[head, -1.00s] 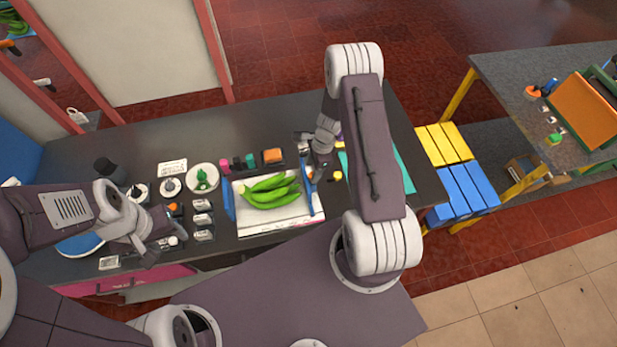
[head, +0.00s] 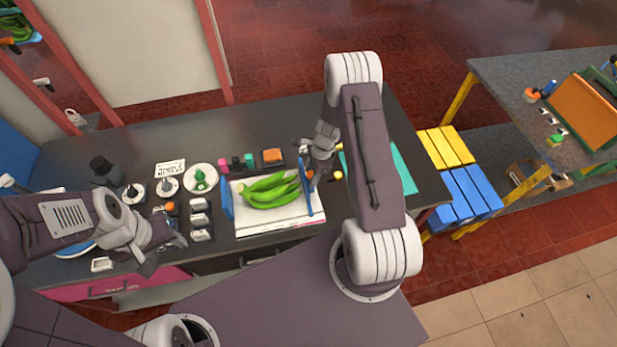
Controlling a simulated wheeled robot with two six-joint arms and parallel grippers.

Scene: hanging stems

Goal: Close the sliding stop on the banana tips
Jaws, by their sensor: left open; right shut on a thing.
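Several green bananas (head: 268,190) lie together on a white board (head: 262,218) on the dark counter. An upright blue plate (head: 227,199) stands at the board's left end. The blue sliding stop (head: 304,187) stands upright at the right end, close to the banana tips; contact cannot be told. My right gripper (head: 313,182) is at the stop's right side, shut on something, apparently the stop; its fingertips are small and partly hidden. My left gripper (head: 163,258) is open and empty over the counter's front edge, left of the board.
Small white blocks (head: 200,219) stand left of the board. A white plate with a green item (head: 200,179), pink and green pieces, and an orange block (head: 272,156) are behind. A teal mat (head: 403,170) lies right. Yellow and blue boxes (head: 468,195) stand beyond the counter.

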